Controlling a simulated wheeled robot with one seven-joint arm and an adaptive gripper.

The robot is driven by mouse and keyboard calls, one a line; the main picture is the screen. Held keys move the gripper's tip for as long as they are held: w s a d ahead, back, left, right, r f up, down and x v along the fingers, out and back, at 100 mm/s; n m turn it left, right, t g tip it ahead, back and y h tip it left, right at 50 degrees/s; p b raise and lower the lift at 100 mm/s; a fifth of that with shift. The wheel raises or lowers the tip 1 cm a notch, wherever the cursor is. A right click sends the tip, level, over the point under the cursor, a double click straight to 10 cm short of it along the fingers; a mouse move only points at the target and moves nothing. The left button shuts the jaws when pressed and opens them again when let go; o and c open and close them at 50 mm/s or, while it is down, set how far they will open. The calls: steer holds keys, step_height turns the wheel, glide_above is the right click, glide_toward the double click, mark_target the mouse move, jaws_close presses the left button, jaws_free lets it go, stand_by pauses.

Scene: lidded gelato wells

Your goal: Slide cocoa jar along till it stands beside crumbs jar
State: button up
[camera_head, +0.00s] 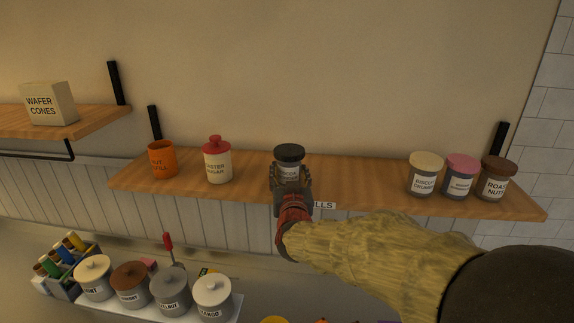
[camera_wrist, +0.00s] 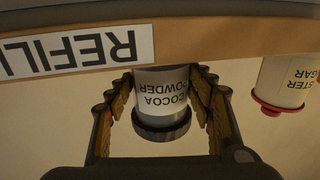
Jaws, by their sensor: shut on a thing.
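The cocoa jar (camera_head: 289,153) has a dark lid and a pale label and stands on the wooden shelf, left of its middle. In the wrist view the cocoa jar (camera_wrist: 162,103) appears upside down, its label reading cocoa powder. My gripper (camera_head: 290,184) is shut on the jar from the front, with one finger on each side; the fingers also show in the wrist view (camera_wrist: 162,98). The crumbs jar (camera_head: 425,175), with a tan lid and a label reading biscuit crumbs, stands farther right on the same shelf. My gripper hides the cocoa jar's lower part in the head view.
The shelf (camera_head: 360,180) is clear between the cocoa and crumbs jars. A pink-lidded jar (camera_head: 460,177) and a roast nuts jar (camera_head: 497,179) stand right of the crumbs jar. A red-lidded sugar jar (camera_head: 217,162) and an orange cup (camera_head: 162,160) stand left. Lidded wells (camera_head: 171,293) are below.

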steer(key=shift+s+d+f+b, duration=0.1)
steer(key=shift+s+d+b, duration=0.15)
steer(key=shift+d+b, duration=0.8)
steer(key=shift+s+d+r+b, duration=0.1)
steer(key=shift+s+d+b, duration=0.1)
steer(key=shift+d+b, duration=0.85)
steer(key=shift+s+d+f+b, duration=0.1)
steer(key=shift+s+d+b, duration=0.35)
steer(key=shift+d, duration=1)
steer(key=shift+s+d+b, duration=0.15)
steer(key=shift+d+b, duration=1.05)
steer(key=shift+b, duration=0.05)
steer(key=shift+s+d+b, duration=0.15)
steer(key=shift+d+b, duration=1)
steer(key=shift+b, duration=0.05)
